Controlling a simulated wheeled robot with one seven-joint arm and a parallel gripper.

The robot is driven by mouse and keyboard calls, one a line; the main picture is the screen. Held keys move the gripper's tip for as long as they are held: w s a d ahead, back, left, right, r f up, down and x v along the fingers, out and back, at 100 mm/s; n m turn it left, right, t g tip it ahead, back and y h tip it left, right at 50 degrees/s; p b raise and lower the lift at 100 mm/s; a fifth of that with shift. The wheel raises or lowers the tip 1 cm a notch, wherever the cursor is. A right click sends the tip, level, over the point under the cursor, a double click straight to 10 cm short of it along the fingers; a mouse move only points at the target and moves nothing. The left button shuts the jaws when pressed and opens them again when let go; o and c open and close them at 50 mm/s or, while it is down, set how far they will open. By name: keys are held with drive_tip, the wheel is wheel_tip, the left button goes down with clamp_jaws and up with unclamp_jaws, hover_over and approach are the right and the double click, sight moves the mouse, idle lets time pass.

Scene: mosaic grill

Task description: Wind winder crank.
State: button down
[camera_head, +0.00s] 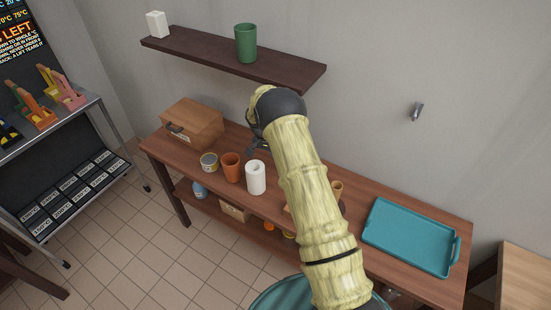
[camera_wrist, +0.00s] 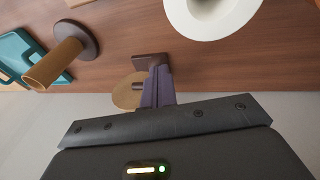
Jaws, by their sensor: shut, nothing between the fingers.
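My gripper shows in the wrist view (camera_wrist: 157,88) with its purple fingers together and nothing between them. A tan disc (camera_wrist: 124,93) with a dark brown bracket (camera_wrist: 150,60) is right beside and partly behind the fingers. It looks like part of the winder, but I cannot tell which part is the crank. I cannot tell whether the fingers touch it. A tan cylinder (camera_wrist: 54,64) on a dark round base (camera_wrist: 78,36) stands to the left. In the head view my gripper (camera_head: 254,149) is small and dark over the bench, partly hidden by my arm.
The wooden bench (camera_head: 286,222) holds a box (camera_head: 193,124), a tin (camera_head: 209,162), an orange cup (camera_head: 232,167), a white cylinder (camera_head: 255,177) and a teal tray (camera_head: 410,236). A shelf (camera_head: 200,53) with a green cup (camera_head: 246,43) hangs above.

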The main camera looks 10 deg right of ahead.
drive_tip(key=shift+g+h, duration=0.6)
drive_tip(key=f+b, duration=0.1)
drive_tip(key=b, duration=0.1)
drive_tip(key=f+b, duration=0.2)
drive_tip(key=w+f+b, duration=0.1)
drive_tip(key=f+b, duration=0.1)
drive_tip(key=b, duration=0.1)
drive_tip(key=shift+a+f, duration=0.1)
drive_tip(key=shift+a, duration=0.25)
drive_tip(key=shift+a+f, duration=0.1)
drive_tip(key=shift+s, duration=0.15)
drive_tip(key=w+a+r, duration=0.5)
drive_tip(key=a+r, duration=0.4)
drive_tip(key=shift+w+b, duration=0.35)
drive_tip(key=shift+w, duration=0.05)
